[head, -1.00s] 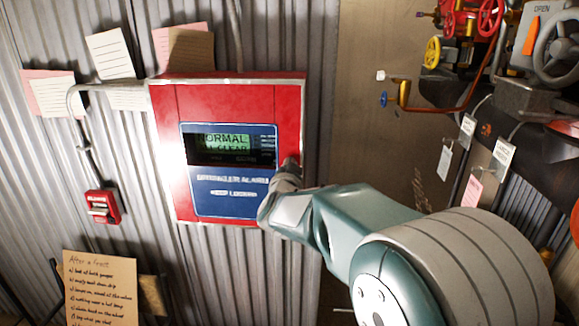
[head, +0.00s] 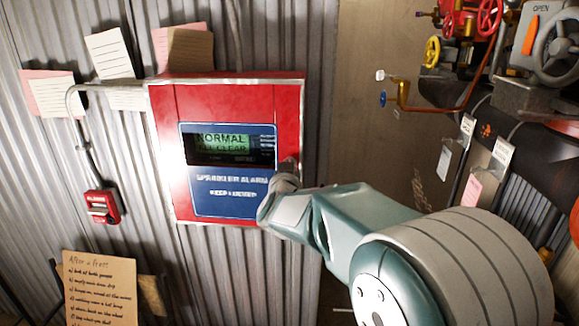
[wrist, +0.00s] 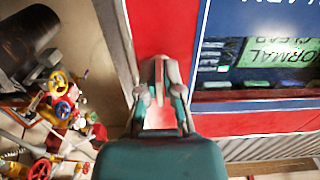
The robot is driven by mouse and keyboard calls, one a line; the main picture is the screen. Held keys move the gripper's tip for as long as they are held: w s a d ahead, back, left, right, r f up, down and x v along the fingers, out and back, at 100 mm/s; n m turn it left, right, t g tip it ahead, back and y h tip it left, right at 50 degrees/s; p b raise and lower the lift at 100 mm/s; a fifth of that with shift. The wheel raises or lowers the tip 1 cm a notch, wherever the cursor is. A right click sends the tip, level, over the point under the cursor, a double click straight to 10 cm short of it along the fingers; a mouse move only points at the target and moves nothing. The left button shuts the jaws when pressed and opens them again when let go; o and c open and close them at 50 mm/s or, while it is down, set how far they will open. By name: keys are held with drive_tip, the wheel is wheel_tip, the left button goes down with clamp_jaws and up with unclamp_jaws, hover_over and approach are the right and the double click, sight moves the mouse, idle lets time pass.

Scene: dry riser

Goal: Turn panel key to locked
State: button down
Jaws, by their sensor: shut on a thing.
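The red alarm panel (head: 237,98) is on the corrugated wall in the head view. Its blue face (head: 228,202) reads "SPRINKLER ALARM" and "KEEP LOCKED". Its green display (head: 221,143) reads "NORMAL ALL CLEAR". My gripper (head: 288,170) is at the panel's right side, low on the red border. In the wrist view my gripper (wrist: 158,82) has its fingers close together against the red front, shut on the panel key. The fingers hide the key almost wholly, so its angle cannot be told.
A small red pull box (head: 102,207) is on the wall left of the panel. Paper notes (head: 109,55) hang above, and a handwritten sheet (head: 100,290) is below left. Pipes and valve wheels (head: 490,17) crowd the right side. The tan wall (head: 375,150) between is mostly bare.

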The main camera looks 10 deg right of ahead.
drive_tip(key=shift+f, duration=0.15)
drive_tip(key=c, duration=0.8)
unclamp_jaws()
drive_tip(key=shift+a, duration=0.1)
drive_tip(key=v, duration=1.1)
drive_tip(key=shift+s+a, duration=0.2)
drive_tip(key=shift+s, duration=0.15)
